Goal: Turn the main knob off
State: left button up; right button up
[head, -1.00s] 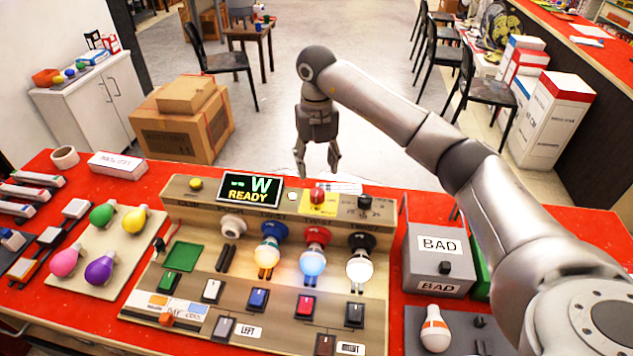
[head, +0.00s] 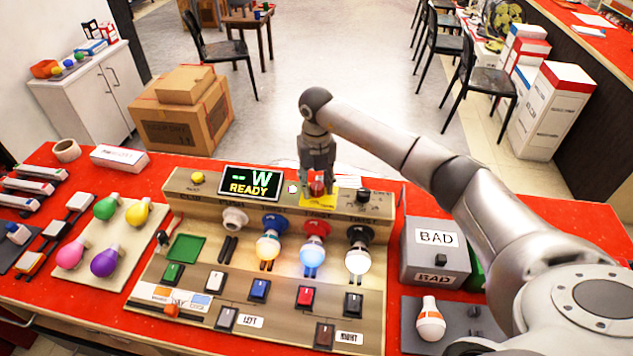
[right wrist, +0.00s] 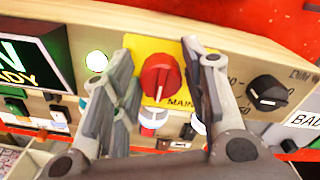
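The main knob (right wrist: 160,78) is a red rotary knob on a yellow plate (right wrist: 150,46), with "MAIN" lettered beside it. Its white pointer line runs down in the right wrist view. In the head view the knob (head: 317,187) sits on the panel's raised back part, right of the display. My right gripper (right wrist: 161,60) is open, with one finger on each side of the knob. Narrow strips of yellow plate show between fingers and knob; whether a finger touches it I cannot tell. In the head view the gripper (head: 317,182) partly covers the knob. My left gripper is not in view.
A black dimmer knob (right wrist: 267,92) is close on the right. Bulbs in sockets, two glowing (head: 313,260), stand in front. A grey "BAD" box (head: 408,252) is farther right.

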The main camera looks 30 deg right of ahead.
jog(key=c, duration=0.6)
jog(key=shift+n+b, duration=1.55)
jog(key=shift+n, duration=0.25)
jog(key=n+b, duration=0.3)
jog(key=n, duration=0.1)
jog(key=shift+a+n, duration=0.15)
jog(key=shift+n, duration=0.15)
jog(key=n+b, duration=0.2)
jog(key=n, duration=0.2)
jog(key=shift+a, duration=0.1)
jog(key=n+b, duration=0.2)
jog(key=n, duration=0.3)
jog(key=shift+s+r, duration=0.1)
jog(key=shift+n, duration=0.4)
jog(key=o, duration=1)
